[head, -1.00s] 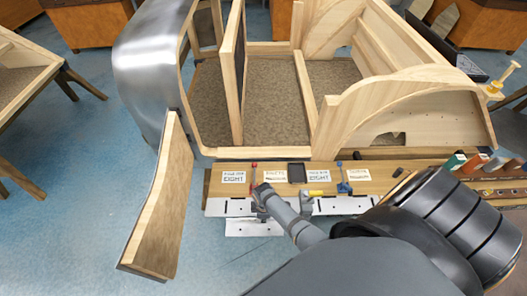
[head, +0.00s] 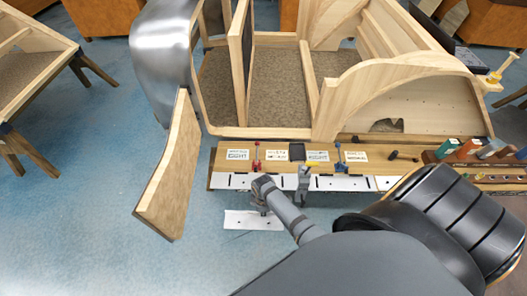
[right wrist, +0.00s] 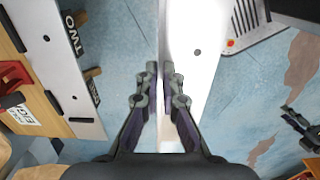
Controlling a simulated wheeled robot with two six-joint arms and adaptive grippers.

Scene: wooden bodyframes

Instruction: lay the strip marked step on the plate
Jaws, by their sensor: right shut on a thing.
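My right gripper (head: 263,209) is shut on a flat white strip (head: 238,219) in front of the bench. In the right wrist view the fingers (right wrist: 160,92) pinch the long edge of the strip (right wrist: 193,75), which has a small dark hole; no word is readable on it. A long white plate (head: 340,183) with dark slots lies along the bench's front edge, apart from the held strip.
The wooden bench (head: 225,160) carries several cards, a red clamp (head: 256,160) and a blue clamp (head: 339,160). A wooden bodyframe (head: 400,95) stands behind it. A slanted wooden panel (head: 168,170) stands at the left. Blue floor is clear in front.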

